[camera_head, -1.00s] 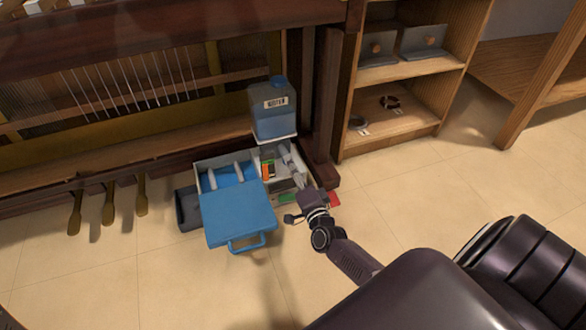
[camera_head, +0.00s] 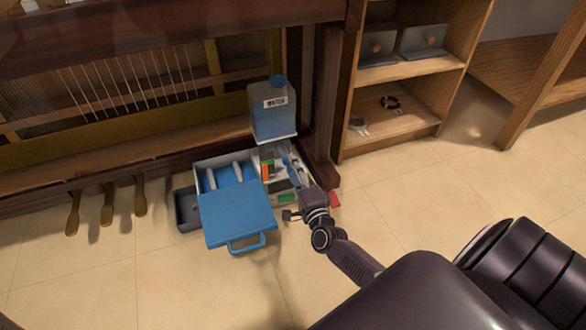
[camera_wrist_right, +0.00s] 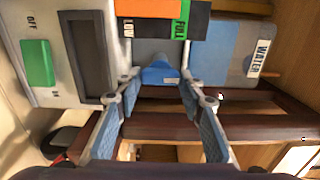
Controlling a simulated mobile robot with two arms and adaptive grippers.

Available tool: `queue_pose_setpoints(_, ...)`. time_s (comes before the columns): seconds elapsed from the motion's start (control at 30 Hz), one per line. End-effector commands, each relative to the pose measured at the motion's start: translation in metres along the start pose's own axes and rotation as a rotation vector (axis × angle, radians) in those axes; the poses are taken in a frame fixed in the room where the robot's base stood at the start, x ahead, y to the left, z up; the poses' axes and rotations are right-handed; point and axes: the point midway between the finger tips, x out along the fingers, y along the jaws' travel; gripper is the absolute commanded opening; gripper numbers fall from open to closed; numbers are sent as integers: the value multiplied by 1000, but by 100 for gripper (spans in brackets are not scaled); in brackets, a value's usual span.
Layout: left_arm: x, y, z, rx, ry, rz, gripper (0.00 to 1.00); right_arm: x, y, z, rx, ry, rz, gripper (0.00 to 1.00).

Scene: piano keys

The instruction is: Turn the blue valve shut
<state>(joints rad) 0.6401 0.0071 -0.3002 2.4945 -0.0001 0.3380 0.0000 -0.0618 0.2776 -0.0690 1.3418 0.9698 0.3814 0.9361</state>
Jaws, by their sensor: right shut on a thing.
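The blue valve (camera_wrist_right: 160,74) shows in the right wrist view, in front of the humidifier box with its LOW/FULL gauge (camera_wrist_right: 155,8). My right gripper (camera_wrist_right: 158,84) has one finger on each side of the valve and is shut on it. In the head view my right gripper (camera_head: 304,192) reaches the right end of the white box (camera_head: 222,155) under the piano. The valve is too small and covered to make out there. The valve's exact turn angle is hard to tell. My left gripper is not in view.
A green OFF/ON switch (camera_wrist_right: 37,63) is left of the gauge. Piano pedals (camera_head: 107,205) are at left, a wooden shelf (camera_head: 395,120) at right. The floor in front is mostly clear.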

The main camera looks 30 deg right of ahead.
Motion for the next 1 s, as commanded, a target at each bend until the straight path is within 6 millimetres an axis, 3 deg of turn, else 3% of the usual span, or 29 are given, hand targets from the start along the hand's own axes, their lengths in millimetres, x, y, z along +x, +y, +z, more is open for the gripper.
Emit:
queue_pose_setpoints(0.13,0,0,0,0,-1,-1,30,-1,1,0,4,1,2,12)
queue_pose_setpoints(0.17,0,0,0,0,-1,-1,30,-1,1,0,4,1,2,37)
queue_pose_setpoints(0.3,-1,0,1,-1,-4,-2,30,0,1,0,3,1,2,52)
queue_pose_setpoints(0.67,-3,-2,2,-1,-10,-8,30,-4,1,0,2,1,2,54)
queue_pose_setpoints(0.83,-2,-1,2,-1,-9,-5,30,-25,2,0,3,0,3,54)
queue_pose_setpoints(1.0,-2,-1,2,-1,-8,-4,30,-60,2,0,3,1,5,54)
